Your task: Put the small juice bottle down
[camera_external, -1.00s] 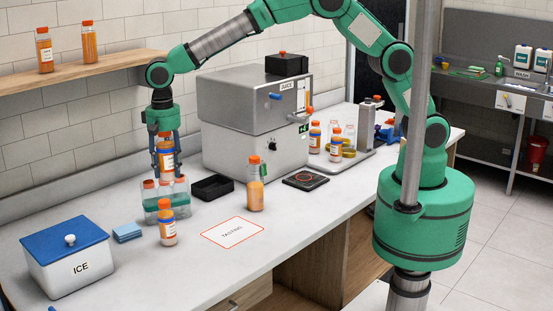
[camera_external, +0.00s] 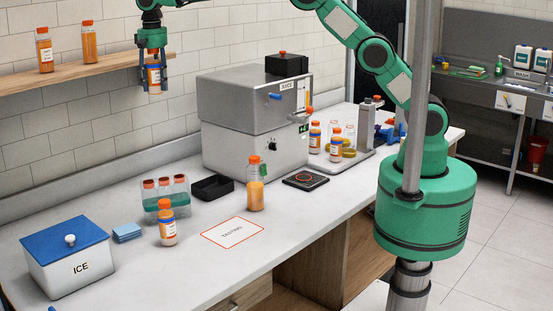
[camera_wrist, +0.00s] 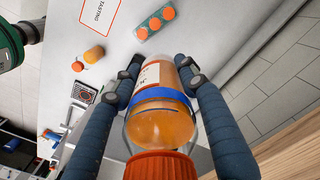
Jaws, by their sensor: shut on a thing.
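The small juice bottle (camera_external: 154,77) has an orange cap, a white label and a blue band. My gripper (camera_external: 152,68) is shut on it and holds it upright, high above the counter, beside the right end of the wooden shelf. In the wrist view, both fingers of my gripper (camera_wrist: 160,85) lie along the sides of the bottle (camera_wrist: 162,115), with its orange cap nearest the camera. The white counter (camera_external: 125,205) lies well below the bottle.
Two bottles (camera_external: 44,50) stand on the shelf (camera_external: 75,78). On the counter are a rack of orange-capped bottles (camera_external: 165,198), a small bottle (camera_external: 167,223), a taller bottle (camera_external: 255,188), a black tray (camera_external: 212,188), an ice box (camera_external: 68,258) and the juicer (camera_external: 245,120). The TASTING mat (camera_external: 232,233) is bare.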

